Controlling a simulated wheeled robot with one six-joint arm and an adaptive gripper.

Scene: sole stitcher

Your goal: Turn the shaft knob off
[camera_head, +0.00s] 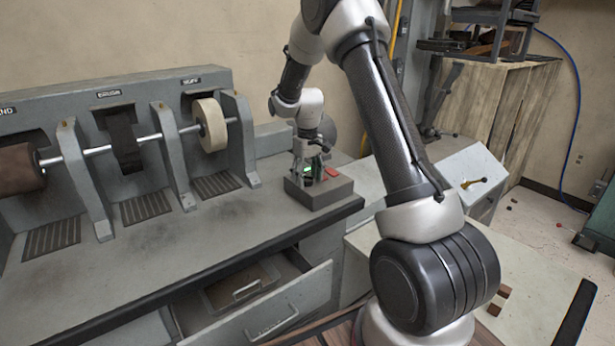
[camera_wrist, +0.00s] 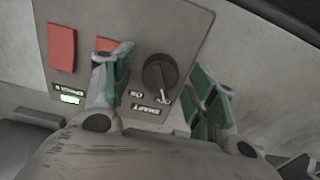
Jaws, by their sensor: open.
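The shaft knob (camera_wrist: 158,72) is a round black dial on a grey control panel (camera_wrist: 185,25), seen upside down in the wrist view. Its pale pointer aims down, at the right of the two small labels, which looks like OFF; the left one looks like ON. My gripper (camera_wrist: 163,82) is open, one green-padded finger on each side of the knob. Gaps show between fingers and knob. In the head view my gripper (camera_head: 309,164) is over the control box (camera_head: 319,193), and the knob cannot be made out there.
Red switches (camera_wrist: 62,46) sit beside the knob, one partly behind the left finger. A small green light (camera_wrist: 69,99) glows on the panel. The machine's rollers (camera_head: 211,125) stand left of the box. An open drawer (camera_head: 272,300) juts out below the bench.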

